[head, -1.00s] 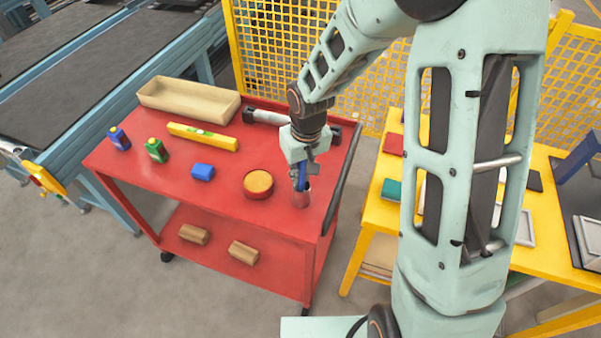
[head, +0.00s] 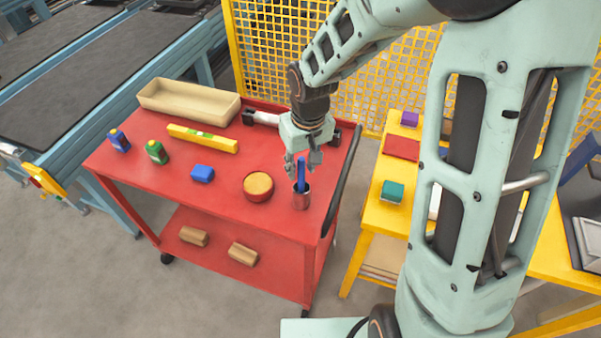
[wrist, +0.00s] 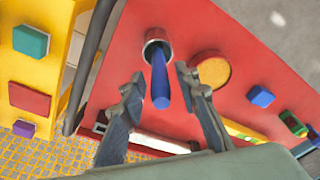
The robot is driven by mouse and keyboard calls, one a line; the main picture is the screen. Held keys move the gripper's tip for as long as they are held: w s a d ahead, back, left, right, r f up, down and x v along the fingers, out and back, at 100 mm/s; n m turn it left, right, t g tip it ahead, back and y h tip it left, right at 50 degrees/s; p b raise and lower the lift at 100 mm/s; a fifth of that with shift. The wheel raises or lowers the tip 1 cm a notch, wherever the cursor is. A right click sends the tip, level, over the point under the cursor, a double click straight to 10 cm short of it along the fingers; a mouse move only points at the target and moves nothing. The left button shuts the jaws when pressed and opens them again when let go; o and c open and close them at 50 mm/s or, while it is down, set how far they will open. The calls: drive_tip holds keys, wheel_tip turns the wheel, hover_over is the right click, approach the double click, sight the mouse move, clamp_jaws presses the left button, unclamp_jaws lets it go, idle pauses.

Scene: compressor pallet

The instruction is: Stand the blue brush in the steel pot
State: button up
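The steel pot (head: 301,200) stands on the red cart top near its right front corner. The blue brush (head: 301,174) stands in the pot with its blue handle sticking up. In the wrist view the brush (wrist: 159,82) rises from the mouth of the pot (wrist: 157,40) and leans slightly. My gripper (head: 304,164) is just above and behind the pot. In the wrist view its fingers (wrist: 158,80) are spread wide on either side of the handle, with gaps showing, and do not touch it. The brush's lower end is hidden inside the pot.
A round red tin with a yellowish top (head: 258,186) stands left of the pot. A blue block (head: 203,173), a yellow level (head: 203,138), two bottles and a beige tray (head: 189,100) are farther left. The black cart handle (head: 342,185) is close on the right.

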drive_tip(key=r, duration=0.5)
drive_tip(key=s+r, duration=0.1)
drive_tip(key=r, duration=0.1)
drive_tip(key=shift+d+r, duration=0.25)
drive_tip(key=shift+r, duration=0.05)
